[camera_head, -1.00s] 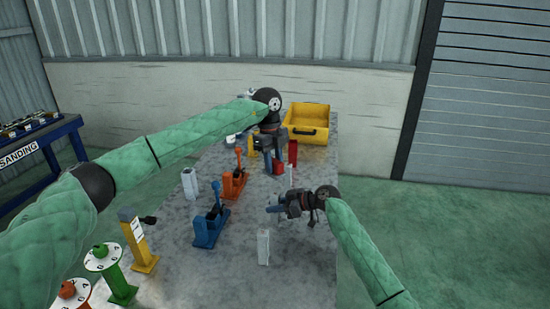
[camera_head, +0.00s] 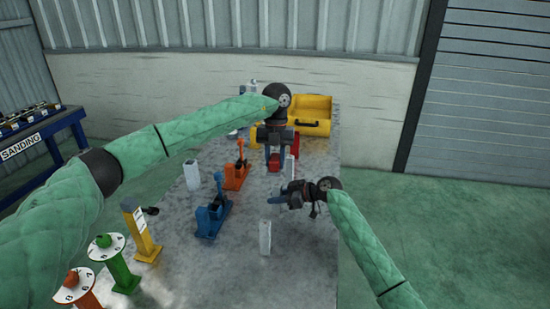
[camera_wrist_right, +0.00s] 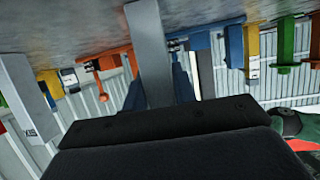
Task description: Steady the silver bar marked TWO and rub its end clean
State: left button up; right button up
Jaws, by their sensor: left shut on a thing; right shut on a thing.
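My right gripper (camera_head: 279,193) is shut around an upright silver bar (camera_head: 289,168), low over the table. In the right wrist view the same bar (camera_wrist_right: 150,45) stands between the blue fingers; I cannot read a mark on it. My left gripper (camera_head: 274,160) points down just behind and left of the bar's top, shut on a small red block (camera_head: 274,166). I cannot tell whether the block touches the bar. Other silver bars stand upright: one at the front (camera_head: 265,238) and one at the left (camera_head: 192,177). Their marks are unreadable in the head view.
Orange (camera_head: 237,174) and blue (camera_head: 212,216) clamp-like fixtures stand left of the grippers. A red upright piece (camera_head: 294,146) and a yellow bin (camera_head: 308,117) are behind. A yellow post (camera_head: 142,236) and dial stands are at front left. The table's right side is fairly clear.

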pick_arm(q)
notch_tip(320, 180, down, 7)
jog(key=shift+w+d, duration=0.15)
jog(key=shift+w, duration=0.15)
grip_shut()
jog(key=shift+w+d+f, duration=0.1)
jog(key=shift+w+f, duration=0.1)
jog(key=shift+w, duration=0.1)
jog(key=shift+s+a+r, duration=0.1)
jog(key=shift+s+r, duration=0.1)
jog(key=shift+r, duration=1.15)
jog(key=shift+s+a+r, duration=0.1)
jog(key=shift+s+r, duration=0.1)
jog(key=shift+r, duration=1.15)
jog(key=shift+s+a+r, duration=0.1)
jog(key=shift+s+r, duration=0.1)
jog(key=shift+r, duration=1.15)
